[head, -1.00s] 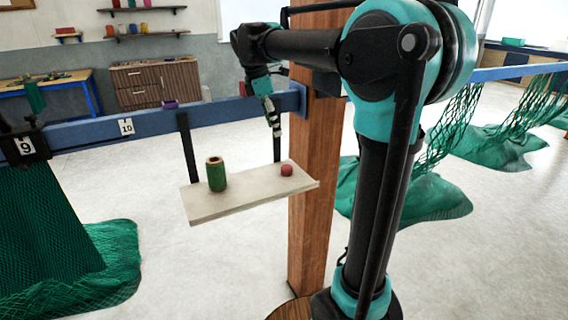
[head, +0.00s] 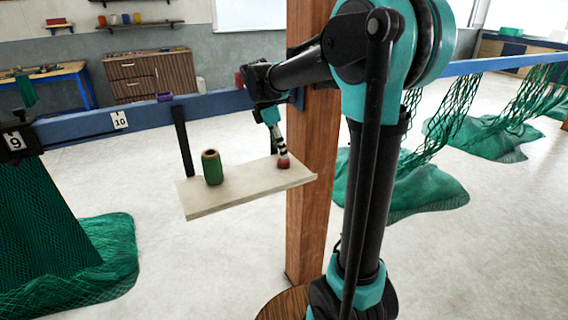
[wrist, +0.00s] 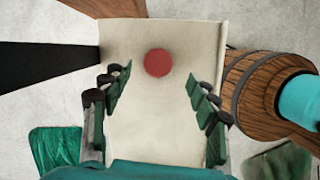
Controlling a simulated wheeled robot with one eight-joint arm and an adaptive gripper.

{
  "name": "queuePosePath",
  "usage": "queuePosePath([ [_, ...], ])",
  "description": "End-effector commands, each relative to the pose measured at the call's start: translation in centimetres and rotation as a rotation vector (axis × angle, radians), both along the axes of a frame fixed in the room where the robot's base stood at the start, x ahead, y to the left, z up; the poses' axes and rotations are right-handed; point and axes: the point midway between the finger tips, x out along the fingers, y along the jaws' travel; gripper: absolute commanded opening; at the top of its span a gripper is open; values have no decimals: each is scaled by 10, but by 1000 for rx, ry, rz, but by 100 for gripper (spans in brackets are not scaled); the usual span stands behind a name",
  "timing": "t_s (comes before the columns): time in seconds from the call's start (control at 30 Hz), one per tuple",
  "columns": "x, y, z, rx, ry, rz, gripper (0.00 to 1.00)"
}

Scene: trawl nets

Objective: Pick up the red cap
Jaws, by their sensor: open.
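The red cap (head: 283,162) is a small round piece on the right part of a pale hanging shelf (head: 230,192). In the wrist view the cap (wrist: 158,63) lies just beyond the fingertips, roughly centred between them. My gripper (head: 281,150) points down over the cap in the head view and partly covers it. In the wrist view my gripper (wrist: 157,80) has its two fingers apart with nothing between them. I cannot tell whether a finger touches the cap.
A green spool (head: 212,168) stands on the shelf left of the cap. A wooden post (head: 306,220) rises right beside the shelf. A blue rail (head: 75,127) runs behind. Green nets (head: 425,185) hang and lie to the right; a dark green net (head: 50,225) hangs at left.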

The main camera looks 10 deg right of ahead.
Motion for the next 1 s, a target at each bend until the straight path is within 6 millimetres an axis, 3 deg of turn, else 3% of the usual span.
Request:
queuePosePath([
  [0.37, 4, -8, -45, 0, -1, -2, 60],
  [0.67, 4, -10, -50, 0, 0, -1, 60],
  [1.0, 4, -9, -50, 0, 0, -1, 19],
])
